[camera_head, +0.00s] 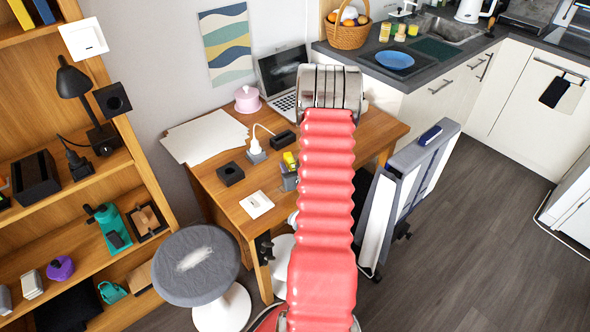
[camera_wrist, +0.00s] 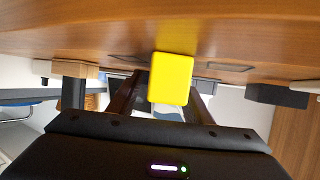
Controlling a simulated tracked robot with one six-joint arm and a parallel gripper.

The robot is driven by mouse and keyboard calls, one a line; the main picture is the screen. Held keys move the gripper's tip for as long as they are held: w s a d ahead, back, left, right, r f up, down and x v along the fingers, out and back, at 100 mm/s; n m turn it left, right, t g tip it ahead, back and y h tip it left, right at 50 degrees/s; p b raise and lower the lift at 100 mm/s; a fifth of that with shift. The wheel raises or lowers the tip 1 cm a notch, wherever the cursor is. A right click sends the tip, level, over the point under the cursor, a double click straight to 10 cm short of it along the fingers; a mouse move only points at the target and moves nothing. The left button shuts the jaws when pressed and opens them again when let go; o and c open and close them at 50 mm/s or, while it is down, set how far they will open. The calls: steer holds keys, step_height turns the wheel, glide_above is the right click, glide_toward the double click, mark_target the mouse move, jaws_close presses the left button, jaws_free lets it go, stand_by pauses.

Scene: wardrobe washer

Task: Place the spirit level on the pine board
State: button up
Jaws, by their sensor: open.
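A yellow block (camera_wrist: 170,78) shows at the middle of the wrist view; it may be the spirit level seen end-on. My gripper (camera_wrist: 163,92) is open, its dark fingers on either side of the block; contact cannot be told. In the head view a small yellow thing (camera_head: 288,158) shows on the desk just left of my red arm, above a grey piece. My arm hides the gripper there. I cannot pick out the pine board for sure; a pale wooden block (camera_wrist: 75,69) shows at the left of the wrist view.
The wooden desk (camera_head: 238,193) also holds a laptop (camera_head: 284,78), pale sheets (camera_head: 205,136), a pink pot (camera_head: 247,99), a black socket (camera_head: 230,173) and a white plate (camera_head: 256,204). A grey stool (camera_head: 197,265) stands in front. A folded grey table (camera_head: 405,190) leans at the right.

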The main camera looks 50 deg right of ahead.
steer(key=shift+c, duration=0.6)
jaws_close()
steer(key=shift+r, duration=0.1)
steer(key=shift+r, duration=4.9)
